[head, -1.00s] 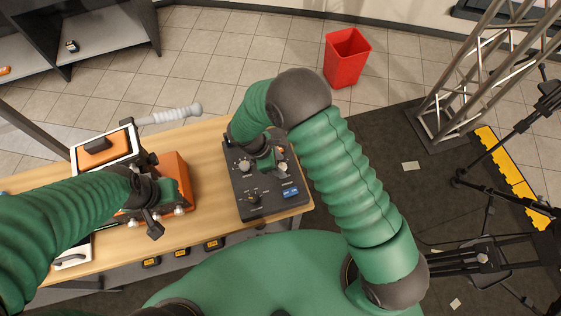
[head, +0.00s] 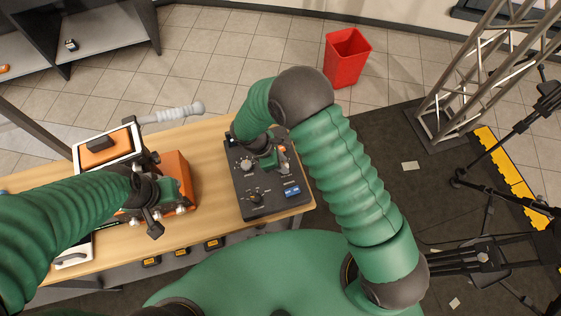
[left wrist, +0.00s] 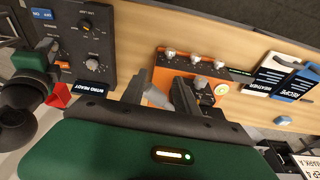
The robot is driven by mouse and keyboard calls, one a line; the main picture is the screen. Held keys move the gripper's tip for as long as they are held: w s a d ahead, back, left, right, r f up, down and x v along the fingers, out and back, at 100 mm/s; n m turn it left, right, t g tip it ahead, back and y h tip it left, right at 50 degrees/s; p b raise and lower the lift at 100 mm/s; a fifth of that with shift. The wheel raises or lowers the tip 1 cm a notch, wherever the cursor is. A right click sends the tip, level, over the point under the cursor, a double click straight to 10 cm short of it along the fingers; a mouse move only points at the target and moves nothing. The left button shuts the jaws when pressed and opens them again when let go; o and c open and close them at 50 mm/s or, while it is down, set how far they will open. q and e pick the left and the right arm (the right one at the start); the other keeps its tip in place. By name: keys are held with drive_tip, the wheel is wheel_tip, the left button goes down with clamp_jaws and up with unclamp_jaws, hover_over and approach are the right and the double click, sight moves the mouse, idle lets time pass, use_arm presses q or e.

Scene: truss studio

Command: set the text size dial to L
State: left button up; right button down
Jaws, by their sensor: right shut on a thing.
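A dark control panel (head: 270,207) with several knobs lies on the right end of the table; it also shows at the upper left of the left wrist view (left wrist: 98,45). My right gripper (head: 283,166) is over the panel's right side, shut on a small control there, which I take to be the text size dial. My left gripper (left wrist: 165,95) is open and empty, above the orange box (left wrist: 195,72).
The wooden table (head: 213,170) has bare room between the orange box and the panel. A red bin (head: 345,60) and a metal truss (head: 470,85) stand on the floor beyond.

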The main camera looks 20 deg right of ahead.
drive_tip(key=shift+w+a+m, duration=0.1)
drive_tip(key=shift+m, duration=0.2)
drive_tip(key=shift+w+a+m+g, duration=0.15)
drive_tip(key=shift+m+g, duration=0.35)
drive_tip(key=shift+m, duration=0.7)
drive_tip(key=m, duration=0.2)
drive_tip(key=m+g+y+b, duration=0.1)
drive_tip(key=m, duration=0.3)
drive_tip(key=shift+w+d+r+g+y, duration=0.1)
drive_tip(key=shift+w+d+g+y, duration=0.2)
drive_tip(key=shift+g+y, duration=0.1)
drive_tip(key=c, duration=1.3)
unclamp_jaws()
drive_tip(key=shift+c, duration=0.2)
drive_tip(key=shift+o, duration=1.1)
drive_tip(key=shift+a, duration=0.1)
